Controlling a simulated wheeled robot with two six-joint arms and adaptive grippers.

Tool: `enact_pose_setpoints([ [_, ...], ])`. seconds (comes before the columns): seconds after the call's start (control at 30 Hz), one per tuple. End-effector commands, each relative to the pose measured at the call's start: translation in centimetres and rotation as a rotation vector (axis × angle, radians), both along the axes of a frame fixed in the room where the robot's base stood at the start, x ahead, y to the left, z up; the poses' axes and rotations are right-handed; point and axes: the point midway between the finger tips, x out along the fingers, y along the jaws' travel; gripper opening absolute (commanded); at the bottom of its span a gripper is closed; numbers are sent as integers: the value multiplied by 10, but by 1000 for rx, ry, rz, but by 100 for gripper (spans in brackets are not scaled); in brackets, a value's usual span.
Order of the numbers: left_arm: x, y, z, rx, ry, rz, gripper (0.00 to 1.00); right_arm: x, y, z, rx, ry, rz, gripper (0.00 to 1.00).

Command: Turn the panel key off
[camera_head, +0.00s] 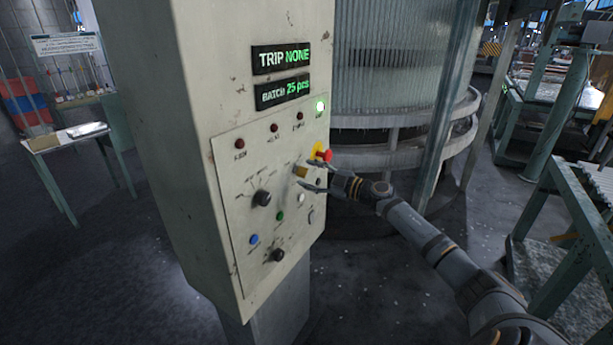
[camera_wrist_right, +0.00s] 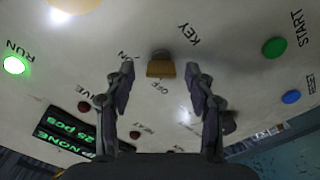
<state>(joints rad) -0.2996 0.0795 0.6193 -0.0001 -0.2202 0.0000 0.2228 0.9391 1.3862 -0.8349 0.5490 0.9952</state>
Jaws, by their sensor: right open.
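The brass panel key (camera_head: 301,171) sits in the control panel (camera_head: 228,185), left of the red emergency button. In the right wrist view the key (camera_wrist_right: 160,69) lies centred between my fingertips, below a KEY label. An ON label is to its left and an OFF label just below it. I cannot tell which mark the key points at. My right gripper (camera_head: 317,179) is open at the panel face, with its two fingers (camera_wrist_right: 160,84) on either side of the key and gaps between. My left gripper is not in view.
The red button (camera_head: 325,156) with yellow surround is close by. A black selector knob (camera_head: 262,198), blue button (camera_head: 253,239), green button (camera_head: 280,216) and lower black knob (camera_head: 278,255) share the panel. Displays above read TRIP NONE and BATCH 25 pcs. A green RUN lamp (camera_head: 320,106) is lit.

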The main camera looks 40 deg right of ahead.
Motion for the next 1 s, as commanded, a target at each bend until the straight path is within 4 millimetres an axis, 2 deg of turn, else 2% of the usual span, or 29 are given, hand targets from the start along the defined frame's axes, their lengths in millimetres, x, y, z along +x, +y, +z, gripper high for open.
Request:
enact_pose_setpoints([
  [0.2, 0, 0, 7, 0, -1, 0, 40, 13, 6, 1, 0, 2, 1, 55],
  [0.47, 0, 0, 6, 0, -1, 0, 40, 13, 7, 0, -1, 3, 2, 55],
  [0.87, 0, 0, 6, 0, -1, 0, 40, 13, 7, 0, -1, 3, 2, 0],
  [1.0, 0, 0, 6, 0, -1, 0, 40, 13, 7, 0, -6, 1, 2, 0],
])
